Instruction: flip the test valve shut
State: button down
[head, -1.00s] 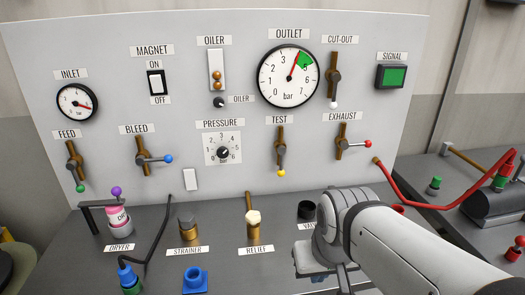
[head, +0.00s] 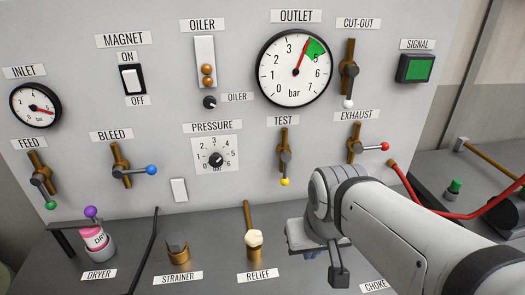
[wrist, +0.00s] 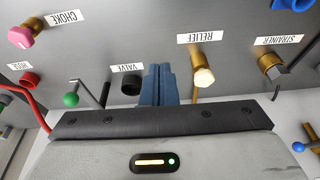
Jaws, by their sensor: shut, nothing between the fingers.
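The TEST valve (head: 285,158) is on the upright panel, below the OUTLET gauge. Its lever hangs straight down in line with its upright brass pipe, with a yellow knob (head: 285,182) at the lower end. In the wrist view my gripper (wrist: 158,70) has its blue-grey fingers together, with nothing between them. They show over the bench top between the black VALVE cap and the RELIEF fitting, apart from the TEST valve. In the head view my wrist is below and right of the TEST valve, and the fingertips are not clearly visible. The TEST valve is not seen in the wrist view.
The EXHAUST valve (head: 357,150) with a red knob is right of TEST, and the PRESSURE dial (head: 216,159) is left. The RELIEF fitting (head: 253,243) stands on the bench below. A red hose (head: 410,188) runs at the right. The panel just around TEST is clear.

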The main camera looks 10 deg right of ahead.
aim_at(285, 170)
jog(key=shift+a, duration=0.25)
jog(key=w+a+r+t+h+b, duration=0.1)
jog(key=w+a, duration=0.1)
jog(key=w, duration=0.6)
jog(key=w+a+r+h+b, duration=0.1)
jog(key=w+a+h+b, duration=0.1)
jog(key=w, duration=0.6)
jog(key=w+a+r+n+t+h+b, duration=0.1)
jog(key=w+a, duration=0.3)
jog(key=w, duration=0.4)
jog(key=shift+r+t+h+b, duration=0.3)
jog(key=shift+r+b, duration=0.05)
jog(key=shift+r, duration=0.1)
jog(key=shift+w, duration=0.1)
jog(key=w+d+f+p, duration=0.2)
jog(key=w+d+f, duration=0.3)
jog(key=d+f, duration=0.2)
jog(key=shift+w+d+f, duration=0.25)
jog(key=shift+d+f, duration=0.15)
jog(key=shift+f, duration=0.15)
